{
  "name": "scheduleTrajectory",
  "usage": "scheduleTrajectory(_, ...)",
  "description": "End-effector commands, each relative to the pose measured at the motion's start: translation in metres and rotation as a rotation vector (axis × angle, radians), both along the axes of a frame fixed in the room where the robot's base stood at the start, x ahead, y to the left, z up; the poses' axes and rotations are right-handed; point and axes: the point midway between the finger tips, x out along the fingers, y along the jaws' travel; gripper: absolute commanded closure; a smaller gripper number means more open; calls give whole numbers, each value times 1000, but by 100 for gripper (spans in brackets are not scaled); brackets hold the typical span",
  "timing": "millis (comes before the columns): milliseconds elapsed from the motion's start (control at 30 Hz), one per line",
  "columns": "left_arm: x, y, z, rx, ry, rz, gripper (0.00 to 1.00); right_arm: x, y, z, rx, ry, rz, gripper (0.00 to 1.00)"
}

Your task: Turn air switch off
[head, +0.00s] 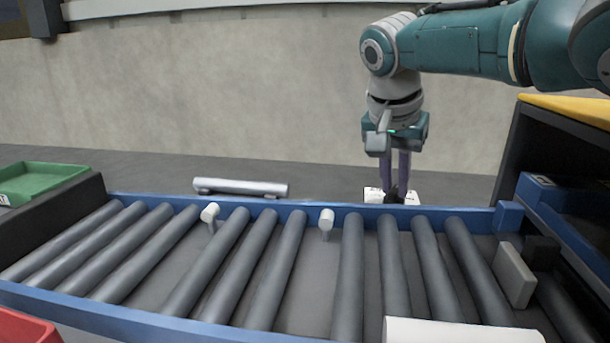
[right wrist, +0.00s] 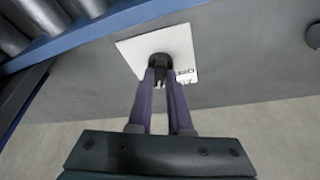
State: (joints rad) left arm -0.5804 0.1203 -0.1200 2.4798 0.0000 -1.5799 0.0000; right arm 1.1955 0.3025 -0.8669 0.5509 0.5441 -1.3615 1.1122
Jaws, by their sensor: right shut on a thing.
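The air switch is a black knob (right wrist: 160,66) on a white plate (right wrist: 135,50) with small dark printed marks, seen in the right wrist view. In the head view the plate (head: 374,195) shows just behind the conveyor's far blue rail, partly hidden by the rail and my gripper. My right gripper (head: 396,190) reaches down from above there. In the right wrist view its two purple-grey fingers (right wrist: 160,84) are closed around the black knob. Which way the knob is turned I cannot tell. My left gripper is not in view.
A roller conveyor with a blue frame (head: 130,318) fills the front. A silver bar (head: 240,187) lies behind it. A green tray (head: 40,182) is at the left, a red bin (head: 22,328) at the lower left. A dark cabinet with a yellow top (head: 570,108) stands at the right.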

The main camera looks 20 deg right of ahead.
Motion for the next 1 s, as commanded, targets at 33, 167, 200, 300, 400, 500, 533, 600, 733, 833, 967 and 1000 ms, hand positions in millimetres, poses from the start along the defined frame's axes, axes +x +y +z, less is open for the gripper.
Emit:
scheduleTrajectory(33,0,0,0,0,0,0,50,0,0,0,1,-1,0,100)
scheduleTrajectory(167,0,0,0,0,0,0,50,0,0,0,1,-1,0,100)
scheduleTrajectory(200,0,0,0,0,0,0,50,0,0,0,0,0,1,100)
scheduleTrajectory(300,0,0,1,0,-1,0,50,0,0,0,1,0,4,100)
scheduleTrajectory(400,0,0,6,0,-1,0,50,-1,0,1,1,1,19,100)
scheduleTrajectory(500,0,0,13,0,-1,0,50,-1,0,3,1,0,50,100)
scheduleTrajectory(533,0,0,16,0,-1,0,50,-1,0,3,1,2,64,100)
scheduleTrajectory(600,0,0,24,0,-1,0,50,-2,0,4,3,3,100,100)
scheduleTrajectory(733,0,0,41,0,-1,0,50,-3,-1,5,3,3,191,100)
scheduleTrajectory(833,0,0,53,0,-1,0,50,-4,-2,5,4,3,278,100)
scheduleTrajectory(967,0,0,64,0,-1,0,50,-4,-2,4,5,1,400,100)
scheduleTrajectory(1000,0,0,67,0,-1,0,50,-4,-3,3,4,0,438,100)
